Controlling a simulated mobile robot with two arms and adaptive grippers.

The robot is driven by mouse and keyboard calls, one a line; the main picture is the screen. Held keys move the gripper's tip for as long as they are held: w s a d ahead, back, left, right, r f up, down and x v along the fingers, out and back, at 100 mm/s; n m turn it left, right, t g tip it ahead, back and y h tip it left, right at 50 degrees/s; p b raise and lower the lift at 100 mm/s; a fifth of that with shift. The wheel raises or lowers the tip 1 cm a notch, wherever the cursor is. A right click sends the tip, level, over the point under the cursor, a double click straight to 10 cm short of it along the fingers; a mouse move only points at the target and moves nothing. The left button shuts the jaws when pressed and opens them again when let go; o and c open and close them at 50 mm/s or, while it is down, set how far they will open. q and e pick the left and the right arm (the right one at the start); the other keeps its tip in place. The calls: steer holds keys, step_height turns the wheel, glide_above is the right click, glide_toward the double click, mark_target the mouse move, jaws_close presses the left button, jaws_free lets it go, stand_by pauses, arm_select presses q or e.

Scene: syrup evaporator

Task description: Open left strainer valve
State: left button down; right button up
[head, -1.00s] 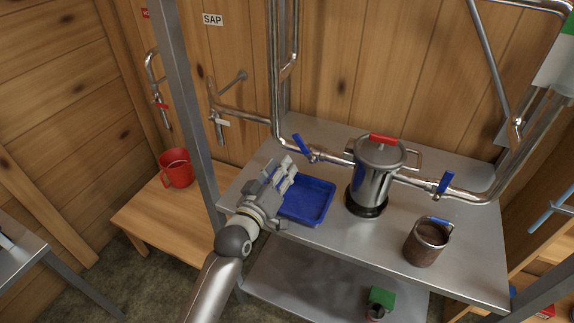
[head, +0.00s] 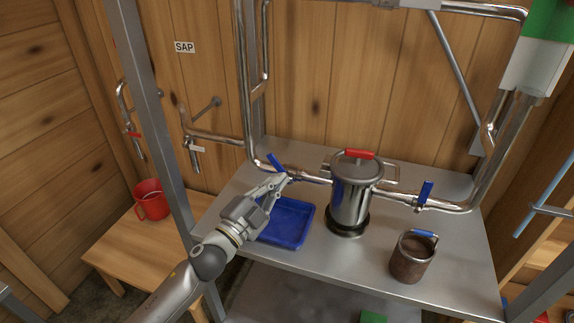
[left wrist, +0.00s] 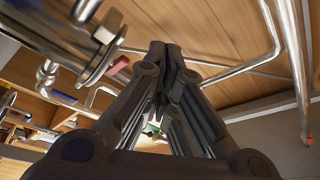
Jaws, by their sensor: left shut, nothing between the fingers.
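The left strainer valve has a blue lever handle (head: 276,163) on the steel pipe left of the strainer and leans up to the left. The metal strainer (head: 353,192), with a red lid handle, stands on the table. The right valve's blue handle (head: 425,193) is upright. My left gripper (head: 285,179) is shut and empty, its fingertips just below the left blue handle and close to the pipe; I cannot tell whether they touch. In the left wrist view, the closed fingers (left wrist: 170,52) hide what lies behind them. My right gripper is not in view.
A blue tray (head: 288,244) lies on the metal table beneath my left gripper. A brown pot (head: 411,259) stands at the front right. A steel post (head: 150,110) rises left of my arm. A red mug (head: 151,200) sits on the wooden bench (head: 113,246).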

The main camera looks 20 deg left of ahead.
mark_target(280, 170)
arm_select(q)
steer(key=p+x, duration=0.2)
steer(key=x, duration=0.6)
steer(key=a+f, duration=0.2)
steer(key=a, duration=0.1)
steer(key=shift+w+a+f, duration=0.1)
steer(key=shift+a+f, duration=0.05)
